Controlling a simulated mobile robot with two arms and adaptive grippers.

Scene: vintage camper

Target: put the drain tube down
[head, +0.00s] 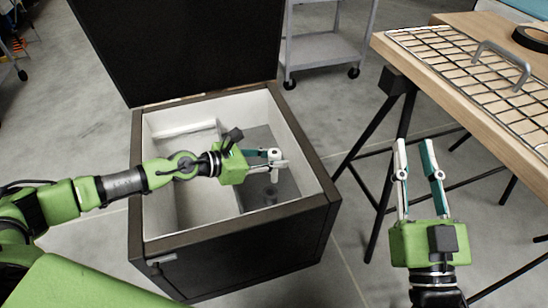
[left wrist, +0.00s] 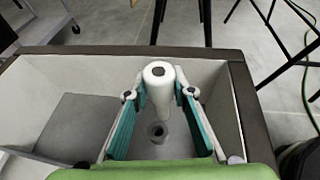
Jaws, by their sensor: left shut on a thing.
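The white drain tube (left wrist: 159,88) stands roughly upright between the fingertips of my left gripper (left wrist: 160,96) in the left wrist view, its dark bore facing up. My left gripper (head: 275,158) is shut on it over the inside of the open chest (head: 282,208) in the head view. A grey ring-shaped drain fitting (left wrist: 157,133) on the chest floor shows just below the tube; the gap between them is hard to judge. My right gripper (head: 415,152) is open and empty, to the right of the chest.
The chest's black lid (head: 180,45) stands open at the back. A workbench (head: 480,98) with a wire rack (head: 465,75), and a black tape roll (head: 532,38) are at right. A grey cart (head: 325,50) stands behind. The chest's pale walls surround the left gripper.

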